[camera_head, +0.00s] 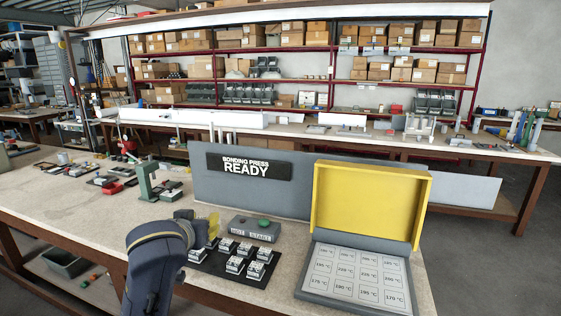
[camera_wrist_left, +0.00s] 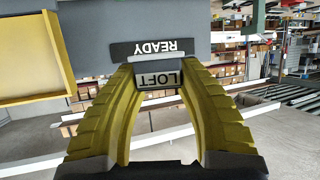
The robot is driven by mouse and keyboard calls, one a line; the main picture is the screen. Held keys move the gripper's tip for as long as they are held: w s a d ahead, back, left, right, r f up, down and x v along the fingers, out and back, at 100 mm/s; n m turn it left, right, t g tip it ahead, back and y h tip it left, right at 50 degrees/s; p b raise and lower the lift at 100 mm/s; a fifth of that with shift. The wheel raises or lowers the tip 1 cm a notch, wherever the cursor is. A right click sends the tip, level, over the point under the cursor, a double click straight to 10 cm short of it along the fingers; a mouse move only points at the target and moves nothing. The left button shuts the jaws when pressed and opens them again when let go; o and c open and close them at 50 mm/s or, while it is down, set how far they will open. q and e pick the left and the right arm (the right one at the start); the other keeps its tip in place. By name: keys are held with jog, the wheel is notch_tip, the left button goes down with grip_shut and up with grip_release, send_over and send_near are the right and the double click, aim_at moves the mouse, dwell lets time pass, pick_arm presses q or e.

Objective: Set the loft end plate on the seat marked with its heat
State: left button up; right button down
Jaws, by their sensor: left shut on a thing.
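My left gripper (camera_head: 213,222) is over the left back part of a dark mat in the head view, its arm covering part of the mat. In the left wrist view its yellow fingers (camera_wrist_left: 160,85) are shut on the loft end plate (camera_wrist_left: 158,80), a small block whose face reads LOFT. The plate is hard to make out in the head view. The seats are white cells (camera_head: 357,275) on the grey base (camera_head: 350,307) of a press, in rows with printed temperatures; 175, 190, 195 and 170 °C seem to show in the front row. My right gripper is in neither view.
The press's yellow lid (camera_head: 370,205) stands open behind the seats. Several small labelled blocks (camera_head: 235,264) sit on the dark mat (camera_head: 212,267). Behind are a grey button box (camera_head: 254,229) and a panel with a READY sign (camera_head: 248,166). A green stand (camera_head: 145,180) is at left.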

pick_arm(q)
jog(key=shift+s+d+r, duration=0.1)
jog(key=shift+r, duration=0.35)
jog(key=s+f, duration=0.4)
jog(key=f, duration=0.3)
jog(key=s+f, duration=0.4)
jog(key=f, duration=0.3)
jog(key=shift+s+a+f, duration=0.3)
jog(key=shift+s+f, duration=0.1)
